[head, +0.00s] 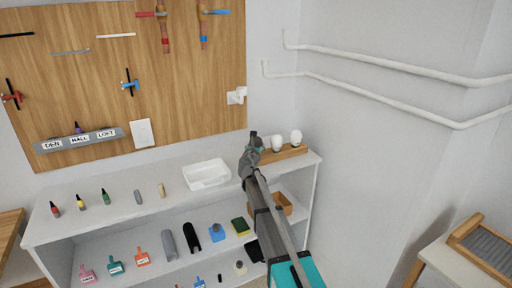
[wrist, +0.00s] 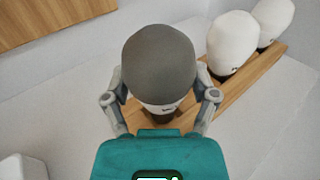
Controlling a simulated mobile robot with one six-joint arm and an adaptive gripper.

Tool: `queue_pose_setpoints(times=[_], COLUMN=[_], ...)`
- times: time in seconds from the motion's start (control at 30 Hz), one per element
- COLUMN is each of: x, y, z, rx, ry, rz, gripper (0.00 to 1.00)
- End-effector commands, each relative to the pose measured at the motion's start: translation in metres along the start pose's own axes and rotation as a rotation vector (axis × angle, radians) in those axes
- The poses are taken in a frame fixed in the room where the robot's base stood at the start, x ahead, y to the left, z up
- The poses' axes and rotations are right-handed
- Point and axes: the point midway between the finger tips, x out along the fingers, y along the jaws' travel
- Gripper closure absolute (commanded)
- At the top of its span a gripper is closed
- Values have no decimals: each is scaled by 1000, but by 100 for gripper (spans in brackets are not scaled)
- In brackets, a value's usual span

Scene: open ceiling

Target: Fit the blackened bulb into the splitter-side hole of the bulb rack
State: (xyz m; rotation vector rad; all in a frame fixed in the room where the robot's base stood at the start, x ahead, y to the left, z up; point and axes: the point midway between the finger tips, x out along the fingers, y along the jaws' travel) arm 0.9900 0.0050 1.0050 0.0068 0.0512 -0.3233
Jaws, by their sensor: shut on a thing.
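The blackened bulb (wrist: 158,60) is dark grey with a pale lower band and a dark base. My gripper (wrist: 161,100) is shut around it, one finger on each side. The bulb is over the near end of the wooden bulb rack (wrist: 246,86). Whether its base is in a hole or above it is hidden. Two white bulbs (wrist: 233,43) (wrist: 274,18) stand in the rack beyond it. In the head view my gripper (head: 253,143) is at the left end of the rack (head: 289,153), where the dark bulb is hard to separate from the fingers.
A white tray (head: 207,184) stands on the shelf top left of the rack. Small bottles (head: 80,201) stand farther left. The wall is close behind the rack, with a pegboard (head: 190,90) and white pipes (head: 390,90) above. Several items fill the shelf below.

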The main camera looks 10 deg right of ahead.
Motion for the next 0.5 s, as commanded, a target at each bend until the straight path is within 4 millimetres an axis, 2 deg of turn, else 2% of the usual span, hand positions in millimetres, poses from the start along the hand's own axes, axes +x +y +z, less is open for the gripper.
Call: queue_pose_setpoints(times=[0.5], x=[0], y=[0], z=[-10], rx=[0], ry=[0], rz=[0], gripper=[72])
